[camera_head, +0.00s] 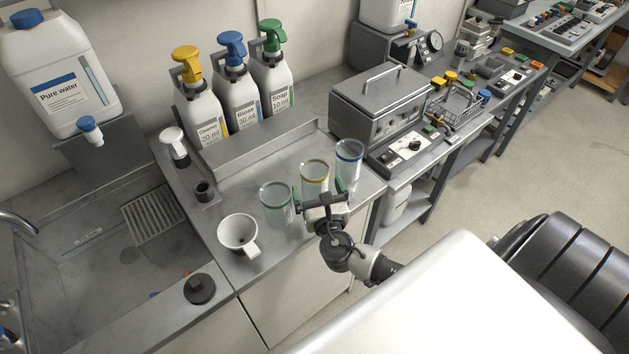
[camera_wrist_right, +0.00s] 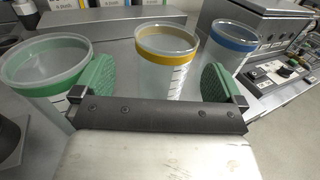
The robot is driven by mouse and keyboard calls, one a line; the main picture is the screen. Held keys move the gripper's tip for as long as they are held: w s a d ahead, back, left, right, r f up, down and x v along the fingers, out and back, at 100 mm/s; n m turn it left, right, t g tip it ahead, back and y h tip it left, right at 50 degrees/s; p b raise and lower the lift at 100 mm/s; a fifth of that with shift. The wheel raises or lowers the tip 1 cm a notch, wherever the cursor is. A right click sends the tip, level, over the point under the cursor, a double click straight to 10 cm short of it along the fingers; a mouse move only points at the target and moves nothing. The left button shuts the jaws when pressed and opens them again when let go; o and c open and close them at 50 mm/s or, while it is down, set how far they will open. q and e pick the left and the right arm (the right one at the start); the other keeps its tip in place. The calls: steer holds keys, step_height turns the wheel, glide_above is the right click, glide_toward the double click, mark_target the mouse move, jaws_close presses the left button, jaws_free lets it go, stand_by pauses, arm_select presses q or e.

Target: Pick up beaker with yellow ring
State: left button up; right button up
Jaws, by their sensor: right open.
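The beaker with the yellow ring (camera_head: 314,174) stands upright on the grey counter, between a green-ringed beaker (camera_head: 275,203) on its left and a blue-ringed beaker (camera_head: 348,164) on its right. My right gripper (camera_head: 320,198) is open just in front of it, and hides its lower part in the head view. In the right wrist view, the yellow-ringed beaker (camera_wrist_right: 165,62) stands ahead, in line with the gap between the green finger pads of the gripper (camera_wrist_right: 158,82). The left pad is close to the green-ringed beaker (camera_wrist_right: 48,72); I cannot tell if they touch. My left gripper is not in view.
A white jug (camera_head: 238,234) stands at the counter's front left. Three pump bottles (camera_head: 235,103) stand in a metal holder behind. A grey metal device (camera_head: 380,103) is at the back right. A sink (camera_head: 95,250) is on the left.

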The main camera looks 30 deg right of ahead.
mark_target(312, 164)
steer(key=shift+d+p+x, duration=0.15)
steer(key=shift+p+x, duration=0.2)
steer(key=shift+x, duration=1.05)
steer(key=shift+d+p+x, duration=0.15)
steer(key=shift+p+x, duration=0.2)
steer(key=shift+x, duration=1)
steer(key=shift+s+f, duration=0.1)
steer(key=shift+s, duration=0.05)
steer(key=c, duration=0.9)
steer(key=shift+c, duration=0.2)
